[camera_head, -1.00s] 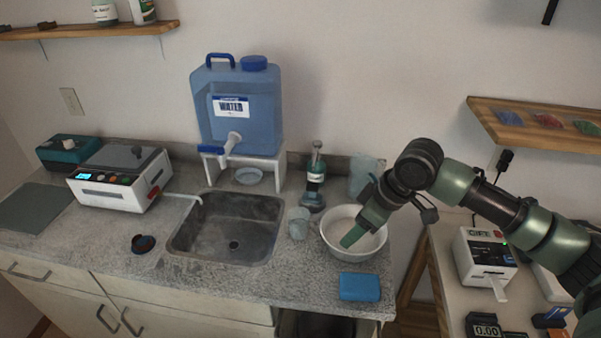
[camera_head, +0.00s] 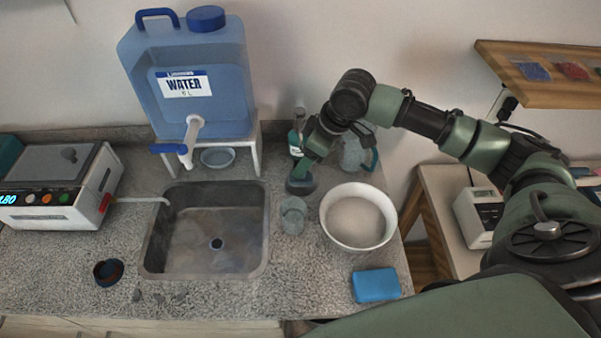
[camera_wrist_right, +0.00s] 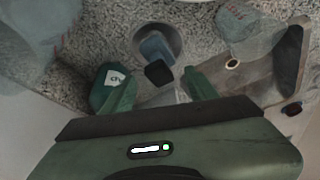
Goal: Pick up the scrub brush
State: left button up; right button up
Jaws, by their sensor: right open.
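The fingers are open and empty, above the article. A small round dark object (camera_head: 108,272) lies left of the sink; I cannot tell what it is. My left gripper is not in view.
A clear beaker (camera_head: 293,215) and a white bowl (camera_head: 331,235) stand close in front. A clear jug (camera_head: 357,155) is just right of my gripper. The sink (camera_head: 262,235) and the water container (camera_head: 205,110) are to the left. A blue sponge-like block (camera_head: 376,285) lies near the front edge.

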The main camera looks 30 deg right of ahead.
aim_at(307, 180)
jog(key=x, duration=0.3)
jog(key=shift+w+f+p, duration=0.15)
jog(key=shift+f+p, duration=0.2)
jog(key=shift+f, duration=0.1)
grip_shut()
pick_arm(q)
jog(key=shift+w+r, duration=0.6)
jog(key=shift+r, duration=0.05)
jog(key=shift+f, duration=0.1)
